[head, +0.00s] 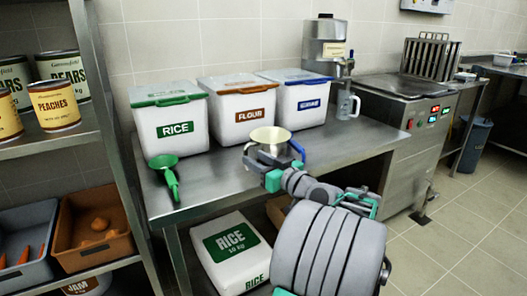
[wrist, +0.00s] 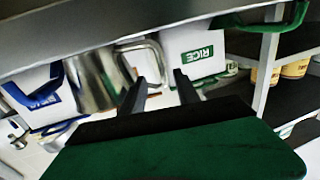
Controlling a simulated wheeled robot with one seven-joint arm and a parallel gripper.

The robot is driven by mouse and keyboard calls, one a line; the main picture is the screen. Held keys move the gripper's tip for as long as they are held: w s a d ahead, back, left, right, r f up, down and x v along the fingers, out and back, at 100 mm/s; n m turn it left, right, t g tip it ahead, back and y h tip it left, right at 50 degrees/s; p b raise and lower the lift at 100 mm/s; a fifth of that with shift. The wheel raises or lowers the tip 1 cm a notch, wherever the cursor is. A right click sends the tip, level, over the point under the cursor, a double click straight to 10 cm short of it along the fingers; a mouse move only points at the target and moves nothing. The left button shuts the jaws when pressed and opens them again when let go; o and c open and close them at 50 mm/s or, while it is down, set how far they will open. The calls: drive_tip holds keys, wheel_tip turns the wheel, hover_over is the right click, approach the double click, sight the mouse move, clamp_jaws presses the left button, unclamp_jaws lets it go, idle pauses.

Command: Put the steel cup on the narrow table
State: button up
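The steel cup (head: 269,137), with a pale inside, is near the front edge of the steel table (head: 220,188), in front of the flour bin. In the wrist view, which is upside down, the steel cup (wrist: 93,80) shows its side and its loop handle. My gripper (head: 273,166) is right at the cup in the head view and hides its lower part. In the wrist view the two dark fingers of my gripper (wrist: 161,76) are apart, with the cup's handle between or just beyond their tips. I cannot tell which table is the narrow one.
A rice bin (head: 170,128), a flour bin (head: 238,112) and a blue-lidded bin (head: 298,101) line the back of the table. A green scoop (head: 168,175) lies at left, a blue scoop (head: 297,149) beside the cup. A clear jug (head: 347,105) stands at right. A shelf (head: 100,140) rises at left.

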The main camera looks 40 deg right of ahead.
sight(246, 152)
drive_tip(key=w+b, duration=0.1)
drive_tip(key=w, duration=0.3)
drive_tip(key=shift+w+a, duration=0.15)
drive_tip(key=shift+w, duration=0.25)
clamp_jaws()
idle(1.0)
